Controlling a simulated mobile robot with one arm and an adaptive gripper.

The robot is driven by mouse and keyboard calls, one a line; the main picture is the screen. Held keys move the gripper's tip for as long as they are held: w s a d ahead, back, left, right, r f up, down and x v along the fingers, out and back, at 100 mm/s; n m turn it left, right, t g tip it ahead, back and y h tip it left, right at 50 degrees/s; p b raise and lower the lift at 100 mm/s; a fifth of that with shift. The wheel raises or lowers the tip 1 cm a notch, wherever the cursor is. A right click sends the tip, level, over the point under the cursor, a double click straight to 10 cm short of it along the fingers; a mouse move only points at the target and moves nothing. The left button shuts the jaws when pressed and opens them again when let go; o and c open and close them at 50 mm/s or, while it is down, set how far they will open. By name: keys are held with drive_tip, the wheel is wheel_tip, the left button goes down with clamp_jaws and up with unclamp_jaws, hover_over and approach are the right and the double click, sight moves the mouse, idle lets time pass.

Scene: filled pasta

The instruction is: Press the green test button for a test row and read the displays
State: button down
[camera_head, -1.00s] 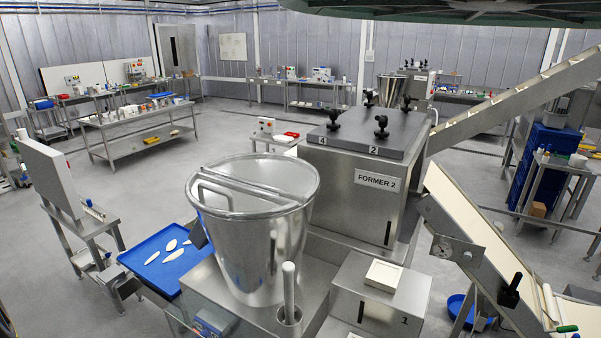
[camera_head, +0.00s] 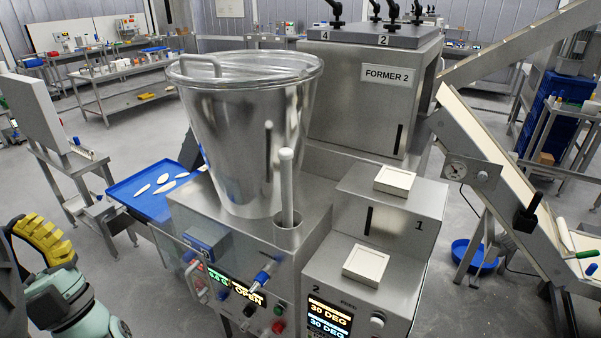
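The steel machine has a lit display (camera_head: 240,290) on its front, partly readable as ending in "OPEN". At the lower left, a yellow ribbed and black part (camera_head: 45,242), apparently my gripper, is near my teal and grey arm link. It is well apart from the buttons, and its opening cannot be made out.
A large lidded steel hopper (camera_head: 245,130) stands on the machine, with a white-handled rod (camera_head: 286,185) before it. A blue tray (camera_head: 130,188) with pale pieces is at the left. FORMER 2 (camera_head: 365,95) stands behind. An inclined conveyor (camera_head: 480,130) blocks the right. Grey floor shows at the left.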

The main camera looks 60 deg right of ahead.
sight(278, 312)
drive_tip(key=w+d+f+m+g+h+b, duration=0.15)
drive_tip(key=d+f+h+b, duration=0.3)
drive_tip(key=f+b, duration=0.6)
drive_tip(key=d+f+m+g+h+b, duration=0.1)
drive_tip(key=d+f+g+h+b, duration=0.2)
drive_tip(key=d+f+b, duration=0.7)
drive_tip(key=w+a+f+m+g+h+b, duration=0.1)
drive_tip(key=f+m+g+h+b, duration=0.15)
drive_tip(key=f+b, duration=0.85)
drive_tip(key=s+d+f+m+g+h+b, duration=0.1)
drive_tip(key=d+f+b, duration=0.3)
drive_tip(key=f, duration=0.7)
drive_tip(key=s+d+f+m+g+h+b, duration=0.1)
drive_tip(key=s+d+f+g+h+b, duration=0.2)
drive_tip(key=f+b, duration=0.4)
drive_tip(key=s+d+f+m+g+h+b, duration=0.1)
drive_tip(key=d+f+g+b, duration=0.3)
drive_tip(key=f, duration=1)
drive_tip(key=s+d+h+b, duration=0.1)
drive_tip(key=d+b, duration=0.1)
drive_tip(key=d, duration=0.1)
drive_tip(key=shift+s+f+h, duration=0.3)
drive_tip(key=shift+f+h, duration=0.1)
drive_tip(key=d, duration=0.8)
drive_tip(key=shift+w+d+b, duration=0.25)
drive_tip(key=shift+w+b, duration=0.15)
drive_tip(key=shift+w, duration=0.05)
drive_tip(key=shift+d, duration=0.2)
drive_tip(key=shift+d, duration=0.25)
